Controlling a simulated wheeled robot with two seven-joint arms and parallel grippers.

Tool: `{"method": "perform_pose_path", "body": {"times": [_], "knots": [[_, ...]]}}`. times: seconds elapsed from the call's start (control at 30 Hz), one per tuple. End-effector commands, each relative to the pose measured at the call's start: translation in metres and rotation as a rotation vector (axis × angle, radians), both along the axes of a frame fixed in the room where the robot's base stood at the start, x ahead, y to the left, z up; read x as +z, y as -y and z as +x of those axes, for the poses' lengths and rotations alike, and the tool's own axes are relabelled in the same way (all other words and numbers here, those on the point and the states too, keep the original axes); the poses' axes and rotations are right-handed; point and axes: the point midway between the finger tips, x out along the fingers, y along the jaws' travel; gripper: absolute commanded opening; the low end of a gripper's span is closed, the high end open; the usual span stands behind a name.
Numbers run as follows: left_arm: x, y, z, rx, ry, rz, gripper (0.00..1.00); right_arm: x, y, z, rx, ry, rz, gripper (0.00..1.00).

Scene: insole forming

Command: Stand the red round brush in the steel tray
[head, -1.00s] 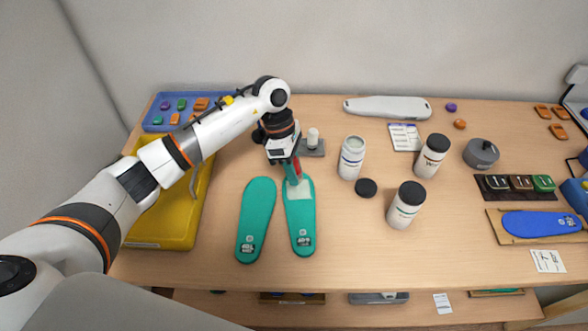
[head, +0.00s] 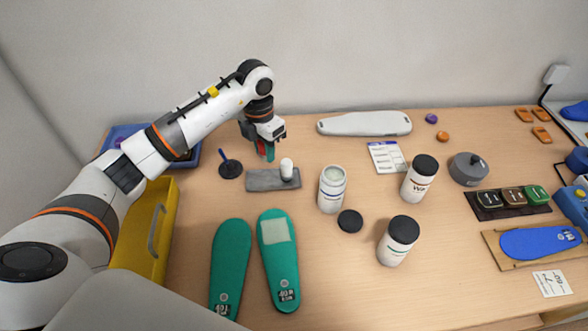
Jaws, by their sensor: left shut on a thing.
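My left gripper (head: 264,148) is shut on the red round brush (head: 260,149), which shows only as a short red strip between the fingers; its lower end is hard to make out. The gripper is just behind the grey steel tray (head: 258,182), and in the picture it sits above the tray's left half. Whether the brush touches the tray or table cannot be told. A small white cylinder (head: 287,168) stands on the tray's right part. My right gripper is not in view.
A blue brush-like tool (head: 230,167) stands left of the tray. An open white jar (head: 332,190) is to the right, with a black lid (head: 350,221) beside it. Two teal insoles (head: 279,275) lie in front; the right one bears a pale patch. A yellow bin (head: 150,235) is at left.

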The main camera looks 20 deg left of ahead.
Motion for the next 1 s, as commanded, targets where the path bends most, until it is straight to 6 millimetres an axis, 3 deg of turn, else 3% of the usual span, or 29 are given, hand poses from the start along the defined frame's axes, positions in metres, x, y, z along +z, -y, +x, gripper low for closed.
{"method": "perform_pose_path", "body": {"times": [0.13,0.4,0.8,1.0], "knots": [[-0.005,-0.011,-0.001,0.093,-0.021,0.021,0.07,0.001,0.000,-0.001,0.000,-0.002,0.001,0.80],[-0.051,-0.011,-0.002,0.101,-0.023,0.020,0.07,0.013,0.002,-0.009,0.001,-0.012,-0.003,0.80],[-0.094,-0.011,-0.002,0.099,-0.023,0.020,0.07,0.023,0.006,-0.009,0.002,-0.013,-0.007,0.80],[-0.098,-0.011,-0.001,0.098,-0.020,0.020,0.07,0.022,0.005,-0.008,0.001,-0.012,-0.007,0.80]]}}
